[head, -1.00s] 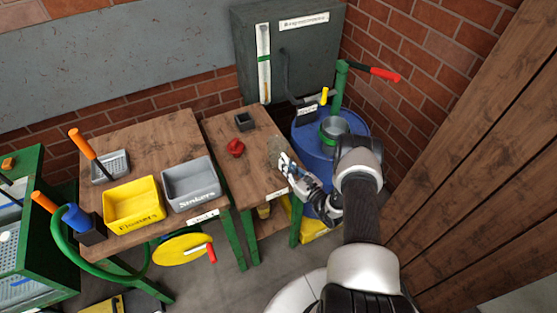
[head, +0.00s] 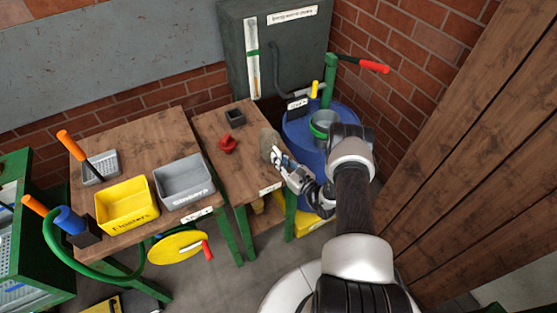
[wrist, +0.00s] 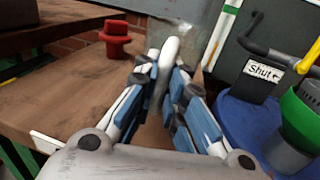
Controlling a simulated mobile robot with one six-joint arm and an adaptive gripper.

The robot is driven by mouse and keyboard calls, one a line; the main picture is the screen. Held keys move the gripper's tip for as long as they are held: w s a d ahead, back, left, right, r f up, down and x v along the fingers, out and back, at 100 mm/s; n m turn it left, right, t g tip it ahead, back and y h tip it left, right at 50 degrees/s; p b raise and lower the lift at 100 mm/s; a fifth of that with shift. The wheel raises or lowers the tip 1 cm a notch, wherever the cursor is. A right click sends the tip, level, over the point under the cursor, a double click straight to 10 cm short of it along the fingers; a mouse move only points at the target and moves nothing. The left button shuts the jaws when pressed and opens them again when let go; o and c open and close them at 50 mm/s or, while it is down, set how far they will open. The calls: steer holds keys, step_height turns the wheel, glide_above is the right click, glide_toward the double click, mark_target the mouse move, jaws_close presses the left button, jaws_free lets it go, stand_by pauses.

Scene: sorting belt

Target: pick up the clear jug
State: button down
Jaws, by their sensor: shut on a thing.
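The clear jug (head: 268,142) is a greyish see-through vessel at the right edge of the narrow wooden table. My gripper (head: 280,158) reaches it from the right front, with its blue and white fingers on its near side. In the wrist view, my gripper (wrist: 168,85) is shut on the jug's pale upright handle (wrist: 170,52). The jug's clear body (wrist: 158,36) is faint behind the handle. Its base is hidden by the fingers, so I cannot tell whether it touches the tabletop.
A red knob-like object (head: 228,144) and a small dark box (head: 235,118) stand left of the jug on the narrow table (head: 246,180). A blue barrel (head: 310,150) with a green-banded vessel (head: 324,122) stands right. Yellow (head: 127,205) and grey (head: 184,183) bins are left.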

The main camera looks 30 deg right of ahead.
step_height(320, 180, up, 19)
steer(key=p, duration=0.4)
stand_by(0.6)
steer(key=shift+r, duration=0.1)
stand_by(0.7)
